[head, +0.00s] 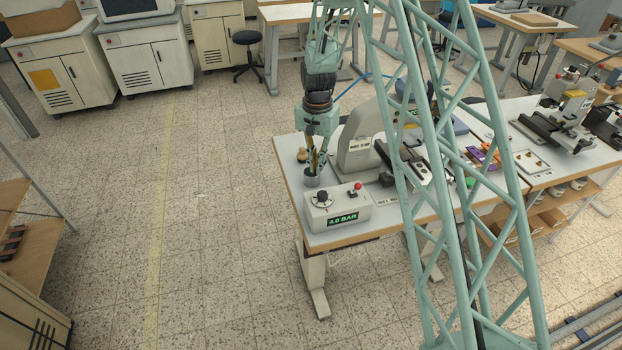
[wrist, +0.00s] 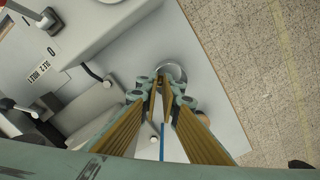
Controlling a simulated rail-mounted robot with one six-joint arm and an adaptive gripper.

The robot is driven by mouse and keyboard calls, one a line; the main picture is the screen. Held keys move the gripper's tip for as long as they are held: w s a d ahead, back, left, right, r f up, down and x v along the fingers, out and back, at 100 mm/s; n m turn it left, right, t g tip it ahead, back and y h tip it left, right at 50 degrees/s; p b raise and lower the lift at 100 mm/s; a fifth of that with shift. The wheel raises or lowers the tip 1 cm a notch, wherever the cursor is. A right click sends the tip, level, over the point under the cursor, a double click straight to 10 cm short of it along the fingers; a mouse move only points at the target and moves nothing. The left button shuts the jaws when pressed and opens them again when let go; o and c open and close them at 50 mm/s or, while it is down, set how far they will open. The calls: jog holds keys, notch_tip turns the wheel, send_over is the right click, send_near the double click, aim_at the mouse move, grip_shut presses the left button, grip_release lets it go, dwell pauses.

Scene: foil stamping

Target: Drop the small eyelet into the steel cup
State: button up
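The steel cup (head: 312,181) stands near the left end of the table, beside the control box. In the wrist view its round grey rim (wrist: 175,70) shows just beyond my fingertips. My gripper (head: 314,168) points down at the cup, its tips over or at the mouth; the exact height is hard to tell. In the wrist view my gripper's (wrist: 160,83) brass-coloured fingers come close together at the tips. A tiny dark-gold speck, seemingly the eyelet (wrist: 160,79), shows between them. The eyelet cannot be made out in the head view.
The control box (head: 337,207) with its knob, red button and pressure display stands close in front of the cup. The cream stamping press (head: 360,140) rises to the right. A small brown-topped item (head: 302,155) stands behind the cup. The table's left edge is near.

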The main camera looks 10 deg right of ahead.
jog(key=o, duration=0.7)
jog(key=shift+c, duration=0.2)
jog(key=shift+r, duration=0.15)
notch_tip(320, 180, up, 12)
dwell(0.6)
dwell(0.7)
